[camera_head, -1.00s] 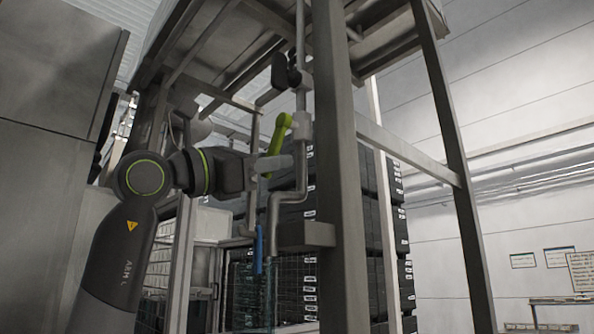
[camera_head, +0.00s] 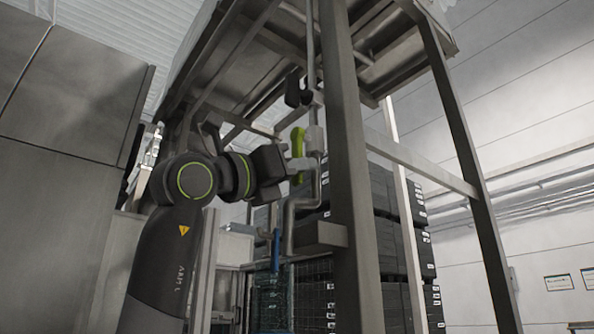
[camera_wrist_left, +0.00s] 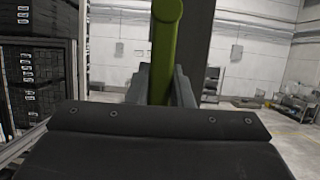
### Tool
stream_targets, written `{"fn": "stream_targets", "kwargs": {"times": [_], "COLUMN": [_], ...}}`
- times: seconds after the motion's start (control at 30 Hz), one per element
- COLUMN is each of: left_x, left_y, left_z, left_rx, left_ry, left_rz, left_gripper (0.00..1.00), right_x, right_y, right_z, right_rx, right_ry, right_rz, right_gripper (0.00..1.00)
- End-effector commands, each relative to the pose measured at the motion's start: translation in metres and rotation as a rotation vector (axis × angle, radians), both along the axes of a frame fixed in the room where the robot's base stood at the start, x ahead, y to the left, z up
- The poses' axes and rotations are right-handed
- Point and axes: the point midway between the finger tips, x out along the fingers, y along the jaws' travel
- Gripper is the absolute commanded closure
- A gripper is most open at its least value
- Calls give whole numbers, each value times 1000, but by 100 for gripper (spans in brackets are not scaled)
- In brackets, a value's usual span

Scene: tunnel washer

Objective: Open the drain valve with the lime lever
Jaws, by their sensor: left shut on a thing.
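The lime lever (camera_head: 298,142) sits on the drain valve (camera_head: 315,140), on a thin vertical pipe beside a steel post. It stands nearly upright. My left gripper (camera_head: 300,165) is shut on the lime lever, around its lower part. In the left wrist view the lime lever (camera_wrist_left: 163,45) runs down between the fingers of my gripper (camera_wrist_left: 160,85). Its lower end is hidden by the gripper body. My right gripper is not in view.
A blue lever (camera_head: 276,250) hangs lower down, and a black-handled valve (camera_head: 293,90) sits above. A steel post (camera_head: 350,170) stands close on the right. Dark stacked crates (camera_head: 400,240) are behind. A large steel cabinet (camera_head: 60,200) fills the left.

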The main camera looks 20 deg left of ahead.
Motion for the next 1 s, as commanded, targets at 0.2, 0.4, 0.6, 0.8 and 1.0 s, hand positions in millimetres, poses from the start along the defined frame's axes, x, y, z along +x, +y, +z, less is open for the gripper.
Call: {"fn": "stream_targets", "kwargs": {"times": [0.2, 0.4, 0.6, 0.8, 1.0], "left_x": [0, 1, 0, -2, -24], "left_y": [0, 0, 0, 2, 19], "left_z": [0, 0, 0, -2, -17], "left_rx": [-3, -3, -2, -2, -2], "left_ry": [5, 4, 3, 1, -2], "left_rz": [-3, -2, -2, 0, 3], "left_gripper": [100, 66, 58, 58, 58], "right_x": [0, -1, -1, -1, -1], "right_y": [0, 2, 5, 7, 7], "right_z": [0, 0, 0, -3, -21], "right_rx": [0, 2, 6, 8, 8], "right_ry": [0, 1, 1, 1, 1], "right_rz": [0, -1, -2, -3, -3], "right_gripper": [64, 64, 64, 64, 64]}}
